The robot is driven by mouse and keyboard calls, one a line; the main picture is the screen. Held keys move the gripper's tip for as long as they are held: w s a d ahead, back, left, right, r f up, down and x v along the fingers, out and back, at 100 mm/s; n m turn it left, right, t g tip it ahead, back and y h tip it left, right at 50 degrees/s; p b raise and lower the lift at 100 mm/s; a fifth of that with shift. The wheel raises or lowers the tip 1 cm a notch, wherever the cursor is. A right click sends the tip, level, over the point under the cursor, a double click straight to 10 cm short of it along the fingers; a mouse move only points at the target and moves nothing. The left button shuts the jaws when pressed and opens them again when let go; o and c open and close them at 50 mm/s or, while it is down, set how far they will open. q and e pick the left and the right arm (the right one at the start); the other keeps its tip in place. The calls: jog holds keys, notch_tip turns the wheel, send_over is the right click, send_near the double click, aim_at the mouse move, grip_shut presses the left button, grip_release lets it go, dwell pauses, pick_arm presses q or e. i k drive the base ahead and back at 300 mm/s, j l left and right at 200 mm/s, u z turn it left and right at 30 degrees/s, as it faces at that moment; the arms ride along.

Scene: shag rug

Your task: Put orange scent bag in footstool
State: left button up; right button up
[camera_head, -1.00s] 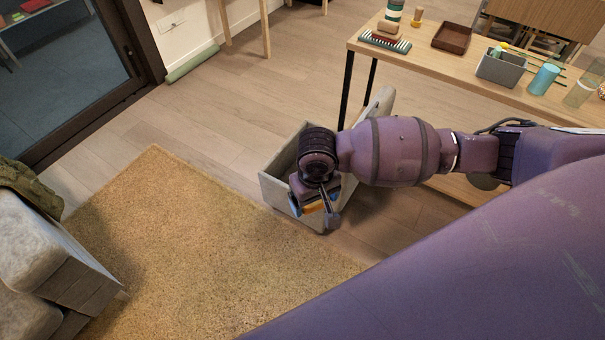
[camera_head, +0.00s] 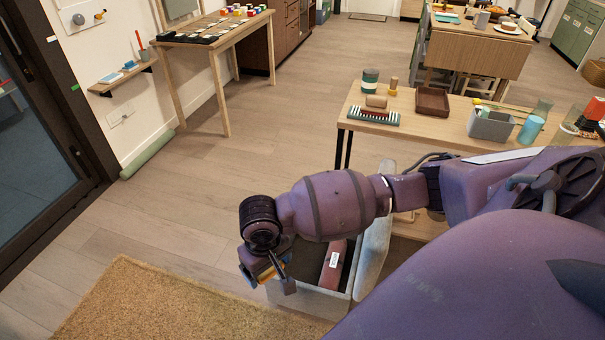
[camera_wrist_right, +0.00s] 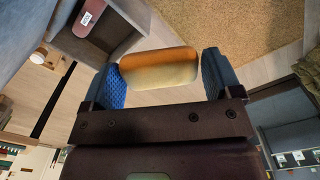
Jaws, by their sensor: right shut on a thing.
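The orange scent bag (camera_wrist_right: 160,68) is held between the two blue-padded fingers of my right gripper (camera_wrist_right: 165,75) in the right wrist view. In the head view my right gripper (camera_head: 268,276) hangs near the left edge of the open grey footstool (camera_head: 315,300), and only a bit of orange shows between its fingers. The footstool's padded lid (camera_head: 374,255) stands raised on its right side. A dark red item with a white label (camera_head: 333,266) lies inside the footstool. My arm hides part of the footstool. My left gripper is not in view.
A tan shag rug (camera_head: 150,310) lies at the lower left. A wooden table (camera_head: 420,128) with a brush, a brown tray (camera_head: 432,101) and a grey bin (camera_head: 490,124) stands behind the footstool. Bare wood floor lies open to the left and behind.

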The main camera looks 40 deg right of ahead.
aim_at(304, 261)
jog(key=i+j, duration=0.1)
jog(key=i, duration=2.15)
jog(key=i+z, duration=0.25)
jog(key=z, duration=0.15)
jog(key=i+j+z, duration=0.2)
jog(key=z, duration=1.5)
